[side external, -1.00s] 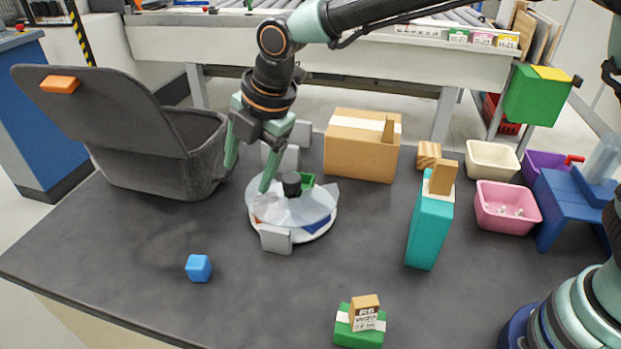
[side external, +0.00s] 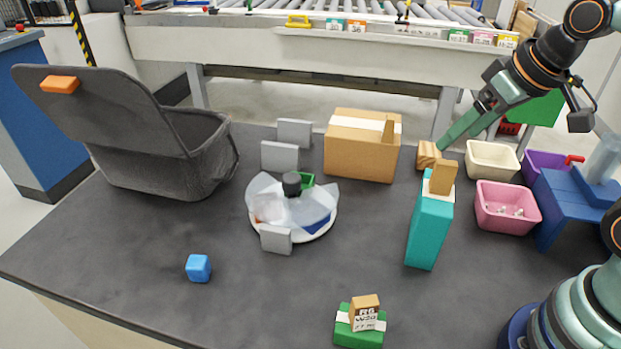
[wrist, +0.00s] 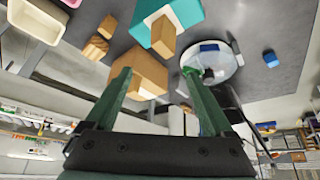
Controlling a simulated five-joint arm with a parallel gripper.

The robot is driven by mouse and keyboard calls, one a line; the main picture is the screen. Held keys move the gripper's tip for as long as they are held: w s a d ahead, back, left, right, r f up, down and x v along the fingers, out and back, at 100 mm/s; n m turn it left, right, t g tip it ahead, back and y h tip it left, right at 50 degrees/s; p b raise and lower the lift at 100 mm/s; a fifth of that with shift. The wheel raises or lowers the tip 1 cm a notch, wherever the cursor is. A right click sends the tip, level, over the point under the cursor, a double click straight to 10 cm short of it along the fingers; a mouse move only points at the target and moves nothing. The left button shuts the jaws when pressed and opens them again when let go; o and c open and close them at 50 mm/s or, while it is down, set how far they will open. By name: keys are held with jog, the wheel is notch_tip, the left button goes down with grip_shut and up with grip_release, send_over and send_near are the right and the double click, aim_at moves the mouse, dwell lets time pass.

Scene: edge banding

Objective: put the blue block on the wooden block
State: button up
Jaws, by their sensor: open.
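The blue block (side external: 198,268) sits alone on the dark table at the front left; it is also small at the right of the wrist view (wrist: 270,58). The wooden block (side external: 427,154), with visible grain stripes, stands on the table between the cardboard box and the cream bin; it also shows in the wrist view (wrist: 95,47). My gripper (side external: 458,143) is open and empty. In the side view its fingers overlap the right edge of the wooden block; whether they touch it I cannot tell. In the wrist view the cardboard box lies between the fingertips (wrist: 157,75).
A teal box (side external: 428,232) with a wooden piece on top stands before the wooden block. A cardboard box (side external: 350,158), cream bin (side external: 492,160) and pink bin (side external: 507,212) are nearby. A round tray (side external: 330,228) holds items mid-table. The table around the blue block is clear.

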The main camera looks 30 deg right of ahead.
dwell(0.4)
jog(key=w+a+r+m+y, duration=0.1)
jog(key=w+a+r+m, duration=0.1)
jog(key=w+a, duration=0.65)
jog(key=m+g+y, duration=0.1)
jog(key=m+g, duration=0.2)
jog(key=m, duration=0.2)
send_over(200, 261)
jog(key=s, duration=0.2)
notch_tip(200, 261, down, 20)
jog(key=shift+w+d+x, duration=0.15)
jog(key=shift+x, duration=0.8)
jog(key=shift+w+d+x, duration=0.15)
jog(key=shift+x, duration=0.75)
jog(key=shift+w+d+x, duration=0.15)
jog(key=shift+d+x, duration=0.05)
jog(key=shift+x, duration=0.75)
jog(key=shift+c, duration=0.4)
